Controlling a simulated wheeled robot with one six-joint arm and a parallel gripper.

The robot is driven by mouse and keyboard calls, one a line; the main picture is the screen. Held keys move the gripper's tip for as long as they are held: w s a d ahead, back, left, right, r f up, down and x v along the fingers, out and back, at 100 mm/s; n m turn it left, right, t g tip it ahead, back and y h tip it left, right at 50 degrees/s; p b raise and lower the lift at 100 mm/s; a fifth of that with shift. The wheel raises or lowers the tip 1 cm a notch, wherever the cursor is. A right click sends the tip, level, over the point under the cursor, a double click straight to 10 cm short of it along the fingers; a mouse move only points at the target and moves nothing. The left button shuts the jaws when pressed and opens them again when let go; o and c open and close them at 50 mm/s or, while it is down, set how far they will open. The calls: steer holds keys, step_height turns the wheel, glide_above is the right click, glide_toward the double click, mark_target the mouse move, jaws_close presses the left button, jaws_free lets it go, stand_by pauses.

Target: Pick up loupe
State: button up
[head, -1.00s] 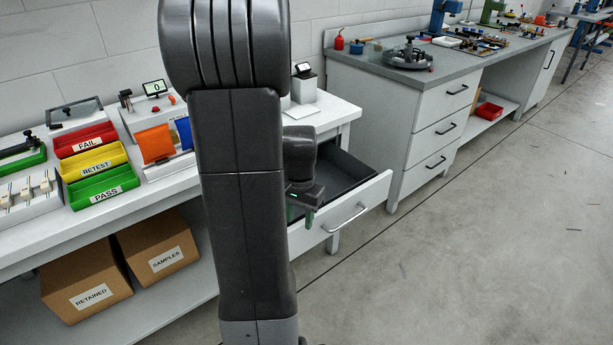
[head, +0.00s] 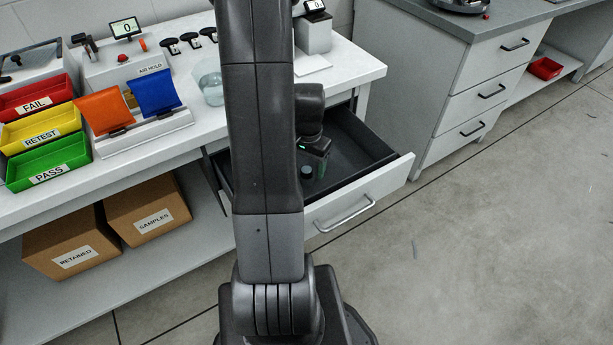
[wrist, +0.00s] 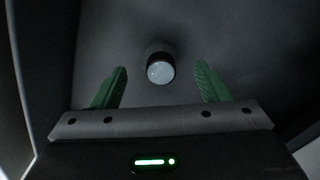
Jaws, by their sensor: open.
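The loupe (wrist: 160,68) is a small dark cylinder with a pale, glassy round top. It stands on the dark floor of the open drawer in the wrist view, centred a little beyond the fingertips. In the head view a small greenish round thing, likely the loupe (head: 307,172), shows just below my gripper. My gripper (wrist: 161,78) has green fingers spread wide, with nothing between them. In the head view my gripper (head: 314,160) is inside the drawer area, partly hidden by my arm.
The drawer (head: 375,190) is pulled out from the white bench, its walls close around my gripper. Bins, orange and blue flaps (head: 155,92) and a clear beaker (head: 208,82) stand on the bench top. Grey floor to the right is open.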

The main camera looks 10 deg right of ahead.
mark_target(307, 169)
steer(key=shift+w+f, duration=0.1)
steer(key=shift+f, duration=1.45)
steer(key=c, duration=1.1)
steer(key=shift+r, duration=0.1)
